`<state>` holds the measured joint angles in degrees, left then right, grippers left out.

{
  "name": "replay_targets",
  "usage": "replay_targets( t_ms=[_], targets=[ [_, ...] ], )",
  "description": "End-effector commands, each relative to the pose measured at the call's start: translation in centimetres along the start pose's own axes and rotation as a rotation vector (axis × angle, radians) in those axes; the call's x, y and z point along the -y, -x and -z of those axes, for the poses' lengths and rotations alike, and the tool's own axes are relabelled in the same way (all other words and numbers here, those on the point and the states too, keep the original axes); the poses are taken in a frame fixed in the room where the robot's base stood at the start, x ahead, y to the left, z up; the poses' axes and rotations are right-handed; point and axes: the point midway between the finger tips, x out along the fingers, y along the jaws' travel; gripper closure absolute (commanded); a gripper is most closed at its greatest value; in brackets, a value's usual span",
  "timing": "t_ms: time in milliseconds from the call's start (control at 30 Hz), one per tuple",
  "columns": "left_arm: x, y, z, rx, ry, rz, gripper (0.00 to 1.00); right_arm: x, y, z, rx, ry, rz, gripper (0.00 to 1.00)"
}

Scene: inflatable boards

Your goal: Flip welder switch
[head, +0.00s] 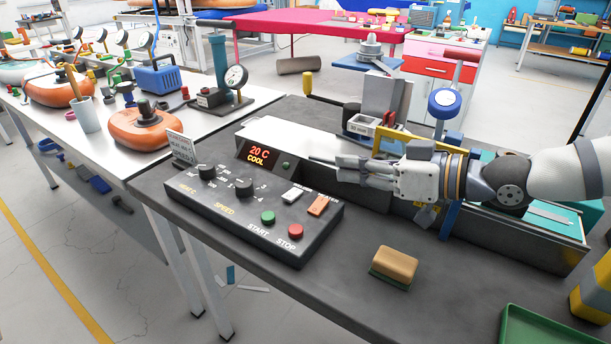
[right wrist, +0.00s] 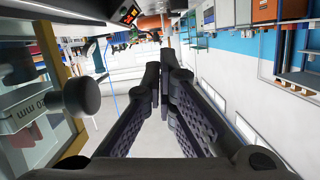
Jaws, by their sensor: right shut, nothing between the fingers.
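The welder's dark control panel (head: 215,213) sits on the bench, with black knobs, a green START button (head: 268,217) and a red STOP button (head: 295,231). A white rocker switch (head: 292,194) and an orange rocker switch (head: 317,206) sit at its upper right; their labels are partly unreadable. The display (head: 259,154) reads 20 C COOL; it also shows in the right wrist view (right wrist: 130,14). My right gripper (head: 325,163) is shut and empty, pointing left above and behind the switches, apart from them. In its wrist view the fingertips (right wrist: 162,75) are together. My left gripper is out of view.
A tan sponge-like block (head: 394,265) lies on the dark bench in front. A green tray (head: 545,330) is at front right. A side table with orange inflatables (head: 140,129) is at left.

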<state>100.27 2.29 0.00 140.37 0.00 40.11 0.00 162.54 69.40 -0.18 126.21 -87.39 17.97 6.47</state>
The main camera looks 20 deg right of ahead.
Motion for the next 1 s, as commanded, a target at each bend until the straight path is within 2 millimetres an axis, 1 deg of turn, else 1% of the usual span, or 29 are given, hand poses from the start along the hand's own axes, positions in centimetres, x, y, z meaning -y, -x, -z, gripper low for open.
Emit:
replay_targets(
  t_ms=[233, 333, 467, 500, 600, 800, 900, 1000],
  targets=[
    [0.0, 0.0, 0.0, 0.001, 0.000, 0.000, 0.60, 0.0, -0.1, -0.1, 0.002, -0.001, 0.000, 1.00],
    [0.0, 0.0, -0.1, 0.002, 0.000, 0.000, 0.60, 0.0, -0.8, -0.2, 0.008, -0.001, 0.000, 1.00],
    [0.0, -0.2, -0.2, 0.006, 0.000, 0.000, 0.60, 0.1, -2.9, -0.4, 0.010, -0.003, 0.004, 1.00],
    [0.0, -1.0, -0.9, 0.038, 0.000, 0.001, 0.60, -0.1, -4.1, -0.9, 0.017, -0.008, 0.005, 1.00],
    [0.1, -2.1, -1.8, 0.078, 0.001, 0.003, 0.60, -0.1, -6.3, -1.2, 0.019, -0.010, 0.003, 1.00],
    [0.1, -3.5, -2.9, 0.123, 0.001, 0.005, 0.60, 0.0, -10.6, -0.9, 0.013, -0.007, 0.004, 1.00],
    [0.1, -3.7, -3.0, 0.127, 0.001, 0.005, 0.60, 0.0, -10.7, -2.5, 0.009, -0.010, 0.001, 1.00],
    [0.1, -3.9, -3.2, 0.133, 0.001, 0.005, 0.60, 0.0, -10.9, -3.4, 0.006, -0.007, 0.001, 1.00]
  ],
)
